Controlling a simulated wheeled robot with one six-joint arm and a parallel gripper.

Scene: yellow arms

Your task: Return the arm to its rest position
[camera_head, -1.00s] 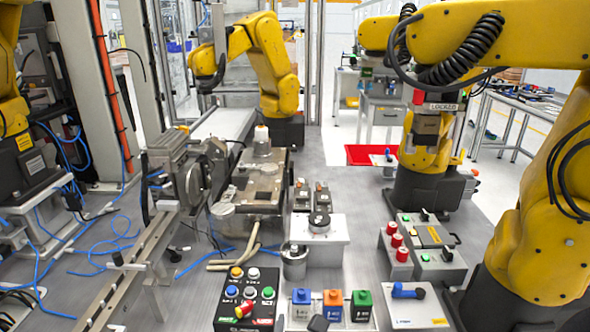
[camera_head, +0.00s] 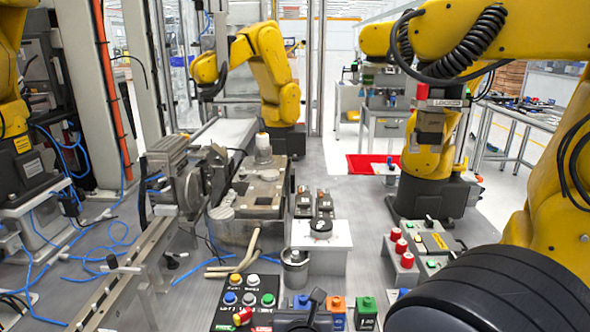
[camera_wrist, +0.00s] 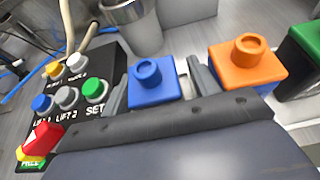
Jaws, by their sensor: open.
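My gripper (camera_head: 317,302) is at the bottom edge of the head view, in front of a row of small bottle-like blocks. In the wrist view its two grey fingers (camera_wrist: 158,82) stand apart with a blue block (camera_wrist: 152,84) visible beyond and between them; I cannot tell whether they touch it. An orange block (camera_wrist: 246,66) is right of the fingers and a green block (camera_wrist: 304,50) is at the right edge. In the head view the blue block (camera_head: 301,301), orange block (camera_head: 337,304) and green block (camera_head: 367,306) are partly hidden. My dark arm link fills the lower right.
A black button panel (camera_head: 246,298) with coloured buttons lies left of the gripper. A metal cup (camera_head: 295,270) and a white box (camera_head: 328,258) stand behind the blocks. Red-capped parts (camera_head: 402,246) sit to the right. Yellow robot arms (camera_head: 265,70) surround the bench.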

